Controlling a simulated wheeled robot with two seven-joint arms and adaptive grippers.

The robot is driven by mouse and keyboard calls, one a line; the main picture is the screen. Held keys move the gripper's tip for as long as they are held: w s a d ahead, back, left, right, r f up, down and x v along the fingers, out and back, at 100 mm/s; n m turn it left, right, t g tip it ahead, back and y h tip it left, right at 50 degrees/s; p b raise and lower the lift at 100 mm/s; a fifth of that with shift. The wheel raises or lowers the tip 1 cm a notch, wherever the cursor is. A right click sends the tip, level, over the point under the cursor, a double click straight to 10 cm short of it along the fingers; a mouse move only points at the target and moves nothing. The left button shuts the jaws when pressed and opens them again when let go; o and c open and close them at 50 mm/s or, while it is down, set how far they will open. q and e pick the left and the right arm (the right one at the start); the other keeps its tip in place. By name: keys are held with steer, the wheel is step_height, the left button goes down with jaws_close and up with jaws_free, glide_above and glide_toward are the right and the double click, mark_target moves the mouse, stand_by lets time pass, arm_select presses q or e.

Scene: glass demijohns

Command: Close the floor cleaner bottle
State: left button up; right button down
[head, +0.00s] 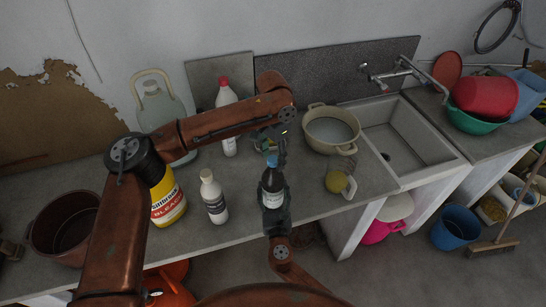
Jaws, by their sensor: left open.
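A dark bottle (272,181) with a pale label and a blue cap (271,160) stands about upright near the counter's front edge; I take it for the floor cleaner. My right gripper (286,203) comes from the front and is closed around its lower part, which is partly hidden. My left gripper (272,140) hangs open just above and behind the blue cap. Whether the cap sits fully on the neck is too small to tell.
A white bottle (214,198) and a yellow bleach bottle (168,198) stand left of it; a red-capped bottle (227,119) and a glass demijohn (160,108) stand behind. A pot (345,148), a yellow-ended item (336,181) and the sink (412,148) are to the right.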

arm_select(q)
steer(key=shift+r, duration=0.1)
step_height(320, 180, up, 12)
stand_by(0.5)
arm_select(e)
steer(key=c, duration=0.7)
jaws_free()
steer(key=shift+o, duration=0.2)
steer(key=s+d, duration=0.1)
steer(key=s, duration=1.1)
steer(key=shift+d, duration=0.1)
